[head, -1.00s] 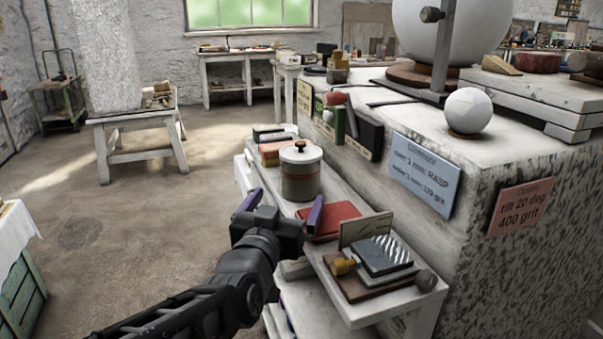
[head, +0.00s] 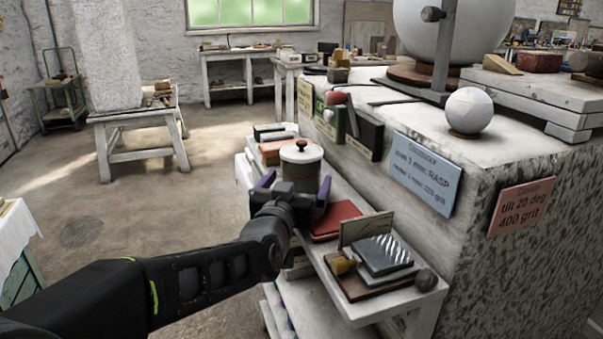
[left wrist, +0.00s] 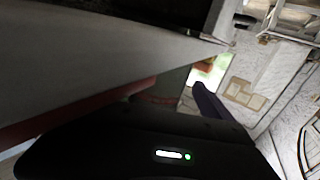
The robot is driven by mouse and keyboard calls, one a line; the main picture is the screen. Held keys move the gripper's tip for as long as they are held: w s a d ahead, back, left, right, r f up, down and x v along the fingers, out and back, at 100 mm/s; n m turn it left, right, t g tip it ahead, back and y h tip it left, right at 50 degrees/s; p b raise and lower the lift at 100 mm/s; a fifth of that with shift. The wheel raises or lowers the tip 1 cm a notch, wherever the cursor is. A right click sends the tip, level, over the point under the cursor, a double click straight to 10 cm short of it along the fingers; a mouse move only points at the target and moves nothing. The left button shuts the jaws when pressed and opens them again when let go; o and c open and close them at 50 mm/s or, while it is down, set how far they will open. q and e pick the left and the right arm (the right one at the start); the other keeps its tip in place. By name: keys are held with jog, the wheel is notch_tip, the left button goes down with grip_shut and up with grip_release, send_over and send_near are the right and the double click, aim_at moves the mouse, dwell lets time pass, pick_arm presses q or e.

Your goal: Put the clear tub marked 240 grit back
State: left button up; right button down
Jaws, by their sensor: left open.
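A lidded tub (head: 301,170) with a pale lid and dark knob stands upright on the side shelf; its contents look dark grey-green. I cannot read any 240 grit mark on it. My left gripper (head: 294,187) is open at its near side, one purple finger to its left and one to its right. The gripper hides the tub's lower part; I cannot tell whether the fingers touch it. In the left wrist view, one purple finger (left wrist: 220,106) shows beside a dim greenish form with a reddish band, likely the tub (left wrist: 168,88).
The white shelf (head: 345,303) also bears a red flat case (head: 334,219), a small wooden board (head: 366,229) and a striped block (head: 382,254). The speckled plinth (head: 540,235) rises close on the right. Open floor lies to the left.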

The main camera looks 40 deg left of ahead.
pick_arm(q)
jog(key=x, duration=0.3)
jog(key=shift+w+a, duration=0.15)
jog(key=shift+w, duration=0.1)
jog(key=shift+c, duration=0.5)
jog(key=c, duration=1.7)
jog(key=shift+o, duration=0.2)
jog(key=shift+r, duration=0.1)
